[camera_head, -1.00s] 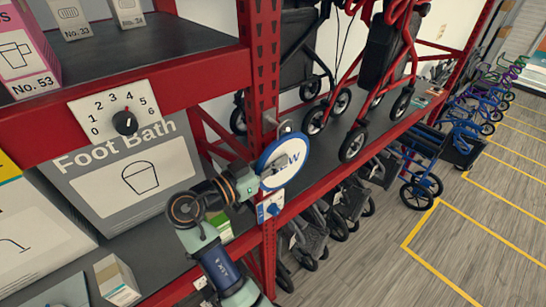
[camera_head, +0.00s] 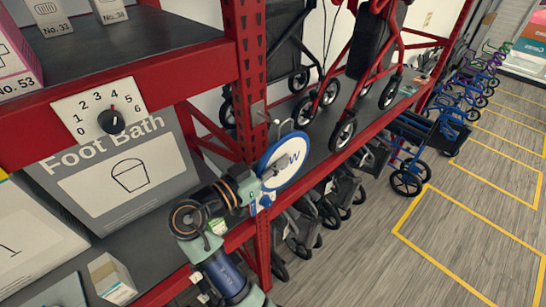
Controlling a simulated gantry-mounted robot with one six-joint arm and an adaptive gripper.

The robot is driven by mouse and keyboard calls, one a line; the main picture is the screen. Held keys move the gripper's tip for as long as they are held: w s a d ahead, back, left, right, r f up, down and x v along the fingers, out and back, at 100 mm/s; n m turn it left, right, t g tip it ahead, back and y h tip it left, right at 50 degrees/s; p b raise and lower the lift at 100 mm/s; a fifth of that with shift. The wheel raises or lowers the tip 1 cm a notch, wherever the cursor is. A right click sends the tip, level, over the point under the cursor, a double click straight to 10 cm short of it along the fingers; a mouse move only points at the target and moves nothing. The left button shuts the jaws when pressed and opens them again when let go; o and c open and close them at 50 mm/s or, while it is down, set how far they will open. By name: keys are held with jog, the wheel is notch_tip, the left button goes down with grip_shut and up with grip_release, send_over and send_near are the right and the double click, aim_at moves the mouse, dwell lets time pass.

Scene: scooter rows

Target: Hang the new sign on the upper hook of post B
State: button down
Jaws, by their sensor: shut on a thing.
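The new sign (camera_head: 292,152) is a round white disc with a blue rim and partly covered lettering, ending in a W. My gripper (camera_head: 268,174) is shut on it, covering its lower left part. A thin loop shows at the sign's top. The red perforated post (camera_head: 248,60) stands behind and to the left of the sign. A grey metal plate with a small hook (camera_head: 259,112) is on this post, just above and left of the sign. The loop looks close to the hook; I cannot tell whether they touch. No post letter is readable.
A dial panel (camera_head: 100,113) numbered 0 to 6 is on the red shelf beam at left. A Foot Bath box (camera_head: 120,170) stands behind my arm. Red walkers (camera_head: 365,60) stand on the shelf behind the sign. Yellow-lined floor (camera_head: 470,235) is open at right.

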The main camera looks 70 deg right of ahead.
jog(key=shift+s+a+r+p, duration=0.15)
jog(key=shift+s+a, duration=0.25)
jog(key=shift+s, duration=0.3)
jog(key=shift+s+a+r+p, duration=0.2)
jog(key=shift+s+a, duration=0.15)
jog(key=shift+s, duration=0.4)
jog(key=shift+s+a+r+p, duration=0.15)
jog(key=shift+s+a, duration=0.25)
jog(key=shift+s, duration=0.3)
